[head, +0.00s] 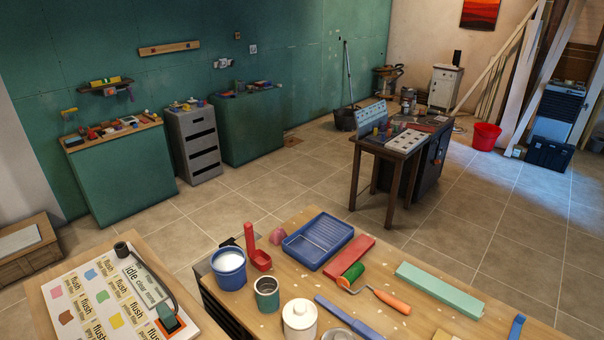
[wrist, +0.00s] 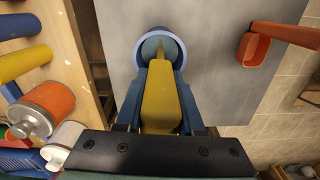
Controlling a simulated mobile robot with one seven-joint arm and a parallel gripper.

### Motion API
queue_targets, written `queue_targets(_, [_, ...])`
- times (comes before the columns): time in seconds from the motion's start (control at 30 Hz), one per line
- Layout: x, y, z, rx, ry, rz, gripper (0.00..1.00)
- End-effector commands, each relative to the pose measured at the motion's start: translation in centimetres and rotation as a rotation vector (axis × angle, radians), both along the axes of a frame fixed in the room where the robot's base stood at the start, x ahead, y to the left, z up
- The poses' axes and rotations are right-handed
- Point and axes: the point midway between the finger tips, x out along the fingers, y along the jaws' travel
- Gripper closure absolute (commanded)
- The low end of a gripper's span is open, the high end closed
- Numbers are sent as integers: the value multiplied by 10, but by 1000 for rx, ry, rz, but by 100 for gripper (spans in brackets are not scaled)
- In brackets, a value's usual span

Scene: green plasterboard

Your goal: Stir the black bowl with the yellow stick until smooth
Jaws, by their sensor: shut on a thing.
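In the wrist view, my gripper (wrist: 160,82) has its blue fingers shut on a yellow stick (wrist: 158,108), which points away from the wrist. The stick's far tip overlaps a round blue-rimmed container (wrist: 182,56) with a blue-grey inside. I cannot tell whether the tip is inside it or above it. I can make out no clearly black bowl. In the head view, a blue tub (head: 228,281) with pale contents stands on the near wooden table. My gripper and the yellow stick are not visible in the head view.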

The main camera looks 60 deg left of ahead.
Motion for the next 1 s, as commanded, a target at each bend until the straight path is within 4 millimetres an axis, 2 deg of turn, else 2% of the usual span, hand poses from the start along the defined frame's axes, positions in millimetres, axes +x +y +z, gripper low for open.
queue_targets(0.17, [1,1,15,3,-4,-1,100])
queue_targets(0.27, [1,1,33,4,-6,0,100])
queue_targets(0.37, [2,1,60,5,-7,0,100])
queue_targets(0.47, [2,1,96,8,-10,-2,100])
queue_targets(0.5, [2,1,114,6,-8,-1,100])
queue_targets(0.6, [0,0,141,0,-1,0,100])
queue_targets(0.8, [0,0,165,0,0,-1,100])
queue_targets(1.0, [0,0,176,0,-1,0,100])
